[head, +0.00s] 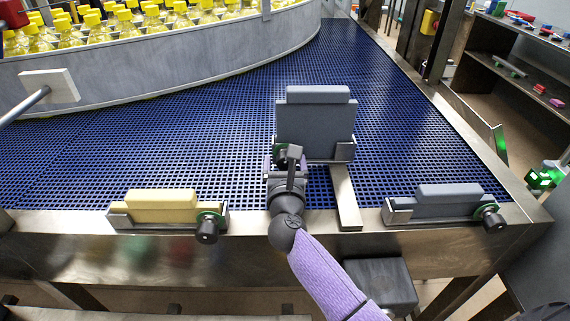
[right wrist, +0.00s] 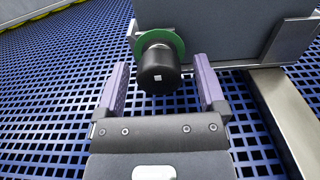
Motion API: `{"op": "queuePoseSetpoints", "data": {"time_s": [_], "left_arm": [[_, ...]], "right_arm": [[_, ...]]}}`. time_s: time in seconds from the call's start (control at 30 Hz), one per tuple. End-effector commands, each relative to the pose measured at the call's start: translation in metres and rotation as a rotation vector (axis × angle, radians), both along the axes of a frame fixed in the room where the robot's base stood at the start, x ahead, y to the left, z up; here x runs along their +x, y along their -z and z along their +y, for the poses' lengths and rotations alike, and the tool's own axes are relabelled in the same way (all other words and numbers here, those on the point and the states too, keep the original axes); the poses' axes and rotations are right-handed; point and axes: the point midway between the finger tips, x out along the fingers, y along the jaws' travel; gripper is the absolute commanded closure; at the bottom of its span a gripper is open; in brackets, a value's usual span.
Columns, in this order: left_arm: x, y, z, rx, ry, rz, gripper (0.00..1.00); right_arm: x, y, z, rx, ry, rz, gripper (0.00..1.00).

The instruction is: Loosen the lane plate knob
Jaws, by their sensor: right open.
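The grey lane plate (head: 315,125) stands upright in a metal bracket on an arm over the blue mesh belt. Its black knob (right wrist: 158,73) with a green disc (right wrist: 178,42) behind it shows in the right wrist view. In the head view my gripper mostly hides that knob. My right gripper (head: 283,165) is open in front of the plate's lower left. In the right wrist view its two purple fingers lie on either side of the knob, with gaps visible. My left gripper is not in view.
A yellow block (head: 160,205) and a grey-blue block (head: 448,199) sit in brackets with black knobs on the front rail. A metal bar (head: 345,197) runs from the plate to the rail. Yellow-capped bottles (head: 130,20) stand behind a curved metal wall (head: 180,58).

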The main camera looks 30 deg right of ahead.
Motion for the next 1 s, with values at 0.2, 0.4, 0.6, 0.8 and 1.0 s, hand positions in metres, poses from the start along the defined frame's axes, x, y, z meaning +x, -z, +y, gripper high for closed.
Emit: {"op": "queuePoseSetpoints", "data": {"time_s": [0.2,0.4,0.6,0.8,1.0], "left_arm": [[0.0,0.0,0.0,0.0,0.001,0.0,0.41],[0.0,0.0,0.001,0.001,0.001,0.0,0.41],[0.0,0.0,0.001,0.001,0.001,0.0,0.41],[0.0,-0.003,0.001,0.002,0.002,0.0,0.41],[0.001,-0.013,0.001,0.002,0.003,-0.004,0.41]], "right_arm": [[0.0,0.0,0.0,-0.001,0.0,0.0,0.31],[0.0,0.0,0.0,-0.001,0.0,0.0,0.74],[0.0,0.0,0.0,-0.001,0.0,0.0,1.0],[-0.001,-0.001,0.0,-0.027,-0.001,0.013,1.0],[-0.001,-0.002,0.0,-0.119,-0.001,0.06,1.0]]}}
